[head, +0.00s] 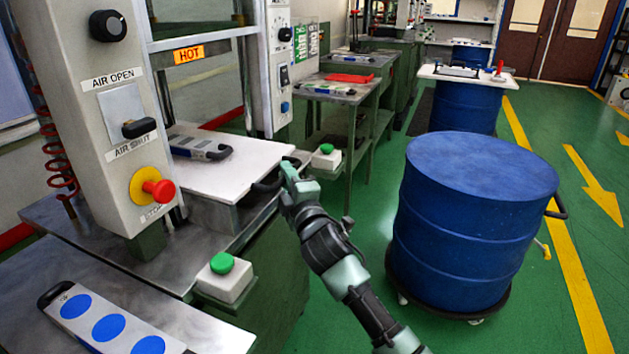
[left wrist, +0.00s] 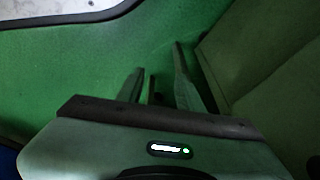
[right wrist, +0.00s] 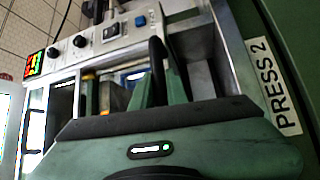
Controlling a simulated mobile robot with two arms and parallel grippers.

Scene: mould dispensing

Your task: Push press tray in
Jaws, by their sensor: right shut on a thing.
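The press tray (head: 235,178) is a pale flat plate sticking out of the front of the press marked HOT, with a black handle (head: 268,186) on its front edge. A grey mould with a black handle (head: 215,152) lies on the tray toward the back. My right gripper (head: 289,173) is shut on the tray handle at the tray's front right. In the right wrist view the black handle (right wrist: 157,62) stands between the fingers. My left gripper (left wrist: 158,80) shows only in the left wrist view; its fingers are apart with nothing between them, over green floor.
A red stop button (head: 158,189) is on the press's left column. Green buttons on white boxes (head: 228,284) flank the tray. A mould plate with blue discs (head: 108,326) lies on the metal table. A blue drum (head: 470,225) stands right of my right arm.

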